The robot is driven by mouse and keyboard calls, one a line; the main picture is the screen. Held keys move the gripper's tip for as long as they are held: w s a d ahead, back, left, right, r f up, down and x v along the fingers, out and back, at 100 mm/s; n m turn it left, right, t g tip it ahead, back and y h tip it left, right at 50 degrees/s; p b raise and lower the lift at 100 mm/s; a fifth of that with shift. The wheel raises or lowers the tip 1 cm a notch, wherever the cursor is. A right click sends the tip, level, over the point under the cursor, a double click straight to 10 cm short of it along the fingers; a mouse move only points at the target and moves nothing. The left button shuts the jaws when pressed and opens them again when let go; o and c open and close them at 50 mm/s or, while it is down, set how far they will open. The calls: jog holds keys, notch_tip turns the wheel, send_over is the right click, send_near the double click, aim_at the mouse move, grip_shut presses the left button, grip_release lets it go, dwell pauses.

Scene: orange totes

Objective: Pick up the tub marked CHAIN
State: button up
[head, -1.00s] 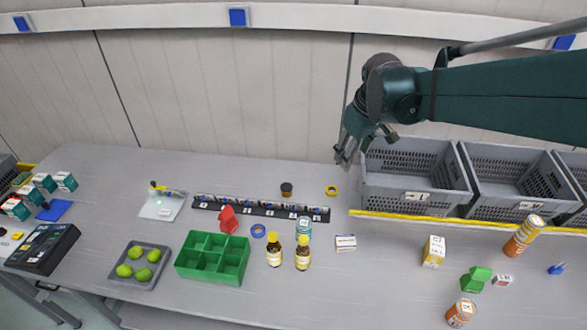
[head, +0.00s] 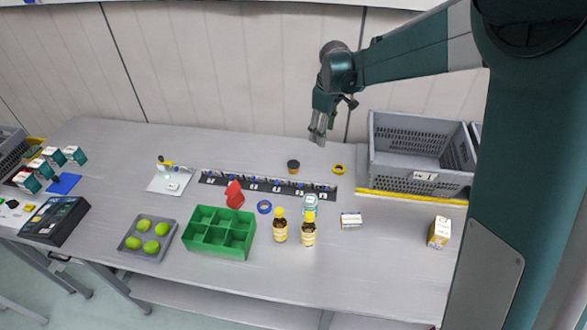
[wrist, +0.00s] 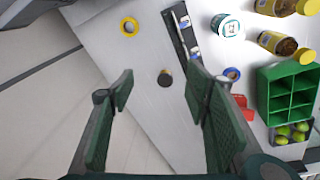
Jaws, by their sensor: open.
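My gripper (head: 317,137) is open and empty, above the back of the table to the left of the grey crate. I cannot read CHAIN on any label.
A black strip of labelled slots (head: 268,187) lies in front of the dark jar. A yellow tape ring (head: 339,169) lies beside it. Yellow-capped bottles (head: 280,228), a green divided box (head: 218,246) and a small white box (head: 351,220) stand nearer the front. The grey crate (head: 424,176) is at right.

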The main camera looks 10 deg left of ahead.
jog(key=w+a+f+n+g, duration=0.1)
jog(key=w+a+f+n, duration=0.1)
jog(key=w+a+f, duration=0.45)
jog(key=n, duration=0.2)
send_over(293, 164)
jog(key=shift+g+h, duration=0.3)
jog(key=shift+g, duration=0.1)
notch_tip(293, 164, down, 11)
jog(key=shift+w+f, duration=0.1)
jog(key=shift+w, duration=0.05)
jog(key=shift+f, duration=1.25)
jog(key=shift+f, duration=0.15)
jog(key=shift+f, duration=2.45)
jog(key=shift+c, duration=0.2)
jog(key=c, duration=0.8)
